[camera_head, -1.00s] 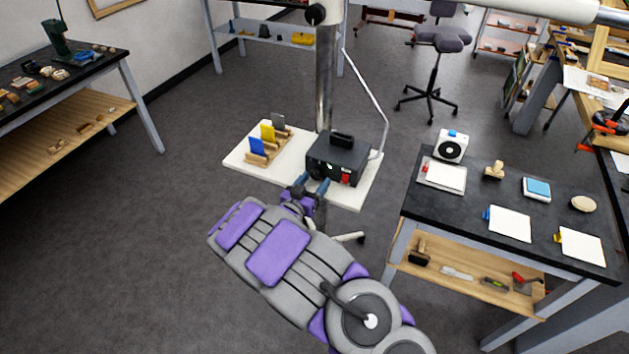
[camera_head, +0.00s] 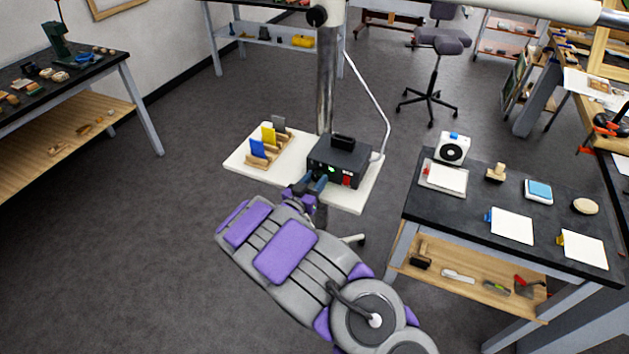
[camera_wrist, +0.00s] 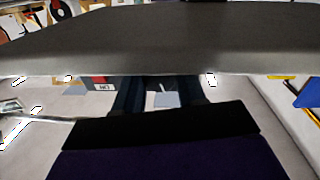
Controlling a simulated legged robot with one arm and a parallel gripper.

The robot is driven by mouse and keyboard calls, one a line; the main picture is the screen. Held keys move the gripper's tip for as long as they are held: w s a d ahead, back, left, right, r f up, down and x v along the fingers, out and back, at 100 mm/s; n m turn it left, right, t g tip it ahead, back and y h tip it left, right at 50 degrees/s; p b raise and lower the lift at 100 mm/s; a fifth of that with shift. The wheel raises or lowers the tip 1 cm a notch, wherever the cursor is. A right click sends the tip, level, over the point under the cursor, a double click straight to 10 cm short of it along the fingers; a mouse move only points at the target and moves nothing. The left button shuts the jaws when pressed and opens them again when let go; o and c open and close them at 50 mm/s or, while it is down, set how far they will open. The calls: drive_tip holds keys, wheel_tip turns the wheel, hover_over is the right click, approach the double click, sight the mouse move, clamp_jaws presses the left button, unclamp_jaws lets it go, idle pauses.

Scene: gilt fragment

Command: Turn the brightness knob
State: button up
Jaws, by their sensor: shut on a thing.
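The dark control box (camera_head: 340,152) stands on a white shelf (camera_head: 352,197) fixed to a metal post. It also fills the upper part of the wrist view (camera_wrist: 160,45). My gripper (camera_head: 318,183) is at the left part of the box's front face. It is shut on the brightness knob, which the fingers hide. In the wrist view the two dark fingers (camera_wrist: 160,95) reach under the box's near edge. A small green light (camera_head: 331,170) glows on the front face beside the fingers. A red switch (camera_head: 347,181) sits to its right.
A wooden rack with blue, yellow and grey cards (camera_head: 266,145) stands left of the box. A dark table (camera_head: 430,215) with paper pads and stamps stands to the right. The floor at left is clear.

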drive_tip(key=shift+a, duration=0.2)
drive_tip(key=shift+c, duration=1.3)
drive_tip(key=shift+d, duration=0.1)
drive_tip(key=shift+s, duration=0.1)
drive_tip(key=shift+m+p, duration=0.3)
drive_tip(key=shift+p, duration=0.15)
drive_tip(key=shift+m+p, duration=0.6)
drive_tip(key=shift+m, duration=0.7)
drive_tip(key=o, duration=1)
drive_tip(key=shift+o, duration=0.3)
